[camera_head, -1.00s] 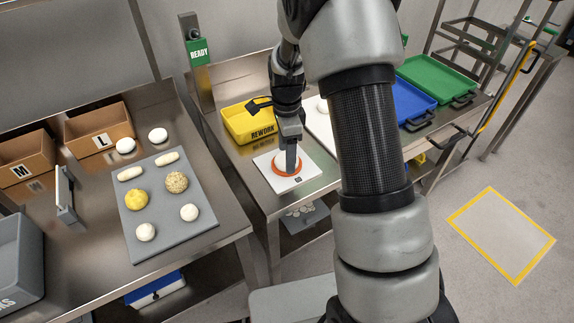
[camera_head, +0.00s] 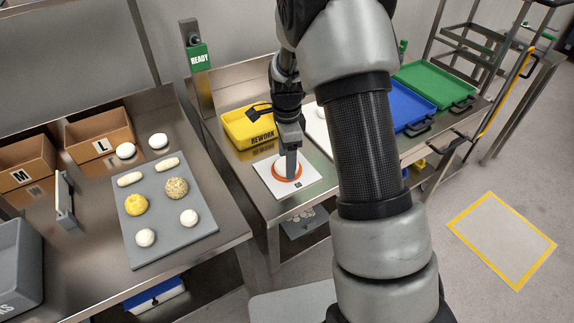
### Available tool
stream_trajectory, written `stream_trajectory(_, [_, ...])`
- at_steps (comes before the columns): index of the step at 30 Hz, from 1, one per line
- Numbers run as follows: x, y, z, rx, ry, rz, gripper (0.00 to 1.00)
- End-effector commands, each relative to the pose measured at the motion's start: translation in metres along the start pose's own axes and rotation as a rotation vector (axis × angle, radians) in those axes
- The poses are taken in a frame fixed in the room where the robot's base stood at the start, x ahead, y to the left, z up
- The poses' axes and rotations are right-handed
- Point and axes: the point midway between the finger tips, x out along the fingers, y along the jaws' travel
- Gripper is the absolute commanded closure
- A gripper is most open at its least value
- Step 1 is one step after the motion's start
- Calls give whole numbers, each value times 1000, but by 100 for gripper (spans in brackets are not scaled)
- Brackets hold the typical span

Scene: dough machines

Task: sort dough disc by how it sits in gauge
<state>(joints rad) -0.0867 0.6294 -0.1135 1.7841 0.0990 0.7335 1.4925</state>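The gauge is a white square plate (camera_head: 268,184) with an orange ring (camera_head: 287,180) on the middle steel table. A pale dough disc (camera_head: 280,167) shows inside the ring, partly hidden by my gripper. My gripper (camera_head: 291,172) points down at the ring, its finger at the disc. Only one finger shows clearly, so I cannot tell whether it grips the disc or how flat the disc sits. A yellow REWORK tray (camera_head: 238,130) stands behind the gauge. A blue tray (camera_head: 412,104) and a green tray (camera_head: 436,80) stand to the right, beyond my arm.
A grey mat (camera_head: 165,215) on the left table holds several dough pieces. Bins marked M (camera_head: 24,172) and L (camera_head: 100,142) stand behind it. A green READY sign (camera_head: 198,58) is on a post. My arm hides part of a white board (camera_head: 318,125).

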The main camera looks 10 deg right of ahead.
Motion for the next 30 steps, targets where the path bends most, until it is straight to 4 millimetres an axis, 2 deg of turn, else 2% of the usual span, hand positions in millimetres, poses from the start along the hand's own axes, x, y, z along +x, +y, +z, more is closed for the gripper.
stream_trajectory(3, [0,0,0,0,0,0,39])
stream_trajectory(8, [0,0,0,0,0,0,64])
stream_trajectory(11, [0,0,0,0,0,0,67])
stream_trajectory(30, [-12,0,1,0,-1,-1,68])
